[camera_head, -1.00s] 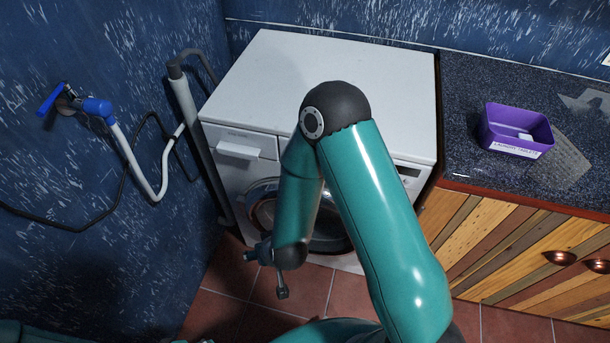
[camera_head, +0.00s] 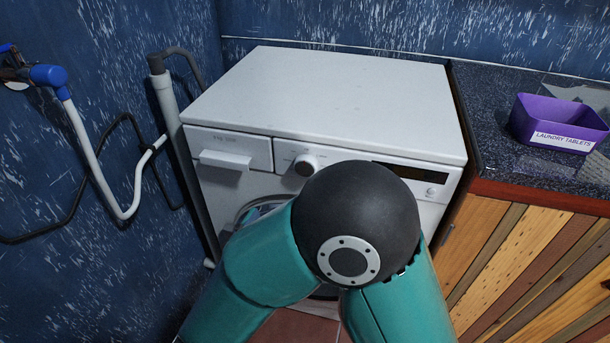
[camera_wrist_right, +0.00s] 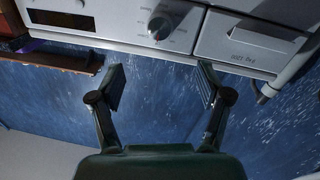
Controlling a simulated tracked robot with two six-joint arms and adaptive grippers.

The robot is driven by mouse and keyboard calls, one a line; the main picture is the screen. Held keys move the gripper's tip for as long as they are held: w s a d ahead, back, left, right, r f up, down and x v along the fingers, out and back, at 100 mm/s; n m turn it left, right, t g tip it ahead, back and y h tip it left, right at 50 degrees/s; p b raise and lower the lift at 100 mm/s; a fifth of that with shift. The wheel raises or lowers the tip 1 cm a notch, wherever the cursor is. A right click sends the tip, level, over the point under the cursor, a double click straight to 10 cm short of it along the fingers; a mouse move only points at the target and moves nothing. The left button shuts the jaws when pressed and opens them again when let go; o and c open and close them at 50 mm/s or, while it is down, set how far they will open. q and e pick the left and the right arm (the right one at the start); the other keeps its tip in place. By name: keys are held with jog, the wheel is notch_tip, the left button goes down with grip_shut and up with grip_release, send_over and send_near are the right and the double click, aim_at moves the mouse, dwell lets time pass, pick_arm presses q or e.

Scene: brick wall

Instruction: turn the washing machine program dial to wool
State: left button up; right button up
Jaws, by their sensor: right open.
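The white washing machine (camera_head: 330,95) stands against the blue wall. Its round program dial (camera_head: 306,165) sits on the front panel, right of the detergent drawer (camera_head: 228,150); the small print around it is too small to read. The dial also shows, upside down, in the right wrist view (camera_wrist_right: 160,27). My right gripper (camera_wrist_right: 161,80) is open and empty in the wrist view, its fingers spread apart, with the dial beyond them near the top of the picture. In the head view my teal arm hides the gripper and much of the machine's front. My left gripper is not in view.
A dark display (camera_head: 405,173) and a small button (camera_head: 430,192) are at the panel's right. A purple laundry tablets box (camera_head: 560,124) sits on the dark counter (camera_head: 490,125) to the right. A grey pipe (camera_head: 170,120) and hoses run along the left.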

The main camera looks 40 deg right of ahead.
aim_at(306, 170)
jog(key=b+x, duration=0.1)
jog(key=x, duration=1.2)
jog(key=shift+w+d+f, duration=0.1)
jog(key=shift+w+d, duration=0.1)
jog(key=shift+d, duration=0.1)
jog(key=c, duration=1)
jog(key=shift+d, duration=0.45)
jog(key=shift+c, duration=0.8)
jog(key=shift+a, duration=0.3)
jog(key=shift+a+f+b, duration=0.1)
jog(key=shift+b, duration=0.2)
